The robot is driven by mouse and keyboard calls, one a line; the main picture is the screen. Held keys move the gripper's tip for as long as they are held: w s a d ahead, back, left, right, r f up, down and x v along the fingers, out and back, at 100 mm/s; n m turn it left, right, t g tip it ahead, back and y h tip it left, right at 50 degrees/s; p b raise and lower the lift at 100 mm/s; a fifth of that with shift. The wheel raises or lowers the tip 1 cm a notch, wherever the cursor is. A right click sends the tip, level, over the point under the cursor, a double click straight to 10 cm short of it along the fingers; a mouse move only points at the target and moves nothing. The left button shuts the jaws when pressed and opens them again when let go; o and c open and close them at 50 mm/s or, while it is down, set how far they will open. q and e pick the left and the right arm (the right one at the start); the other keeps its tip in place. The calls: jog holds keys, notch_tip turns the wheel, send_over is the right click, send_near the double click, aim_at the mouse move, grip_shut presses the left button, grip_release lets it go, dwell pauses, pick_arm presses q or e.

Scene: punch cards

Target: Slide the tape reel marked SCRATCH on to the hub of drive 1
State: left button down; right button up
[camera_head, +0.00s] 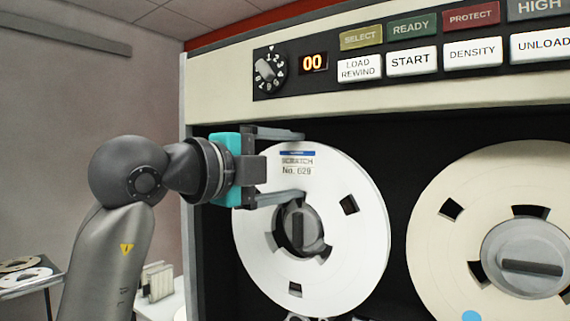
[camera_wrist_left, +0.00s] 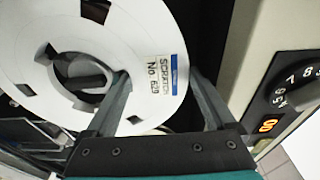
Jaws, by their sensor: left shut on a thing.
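The white tape reel (camera_head: 345,255) has a label (camera_head: 297,162) reading SCRATCH No. 629; it also shows in the wrist view (camera_wrist_left: 130,25). My left gripper (camera_head: 303,165) is shut on the reel's upper band, one finger at the top rim, the other by the centre hole. The dark left hub (camera_head: 303,228) shows in the reel's centre hole, and the reel looks to be around it or just in front. I cannot tell how far on it sits. The hub also shows in the wrist view (camera_wrist_left: 88,75). My right gripper is not in view.
A second, cream reel (camera_head: 430,240) sits on the right hub (camera_head: 525,260). Above is a panel (camera_head: 220,95) with a dial (camera_head: 268,72), a display reading 00 (camera_head: 313,63) and several buttons. A side table (camera_head: 30,285) with reels stands far left.

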pick_arm(q)
jog(key=shift+p+x, duration=0.45)
jog(key=shift+x, duration=1.05)
jog(key=shift+c, duration=0.6)
grip_release()
jog(key=shift+w+a+r, duration=0.1)
jog(key=shift+w+r, duration=0.05)
jog(key=shift+w, duration=0.05)
jog(key=shift+o, duration=0.6)
jog(key=shift+s+d+b+v, duration=0.1)
jog(key=shift+b+v, duration=0.25)
jog(key=shift+v, duration=0.8)
jog(key=shift+s+d+b+v, duration=0.15)
jog(key=shift+b+v, duration=0.2)
jog(key=shift+v, duration=0.8)
send_near(293, 165)
jog(key=shift+d+r+b, duration=0.1)
jog(key=shift+d+b, duration=0.3)
jog(key=shift+d, duration=0.8)
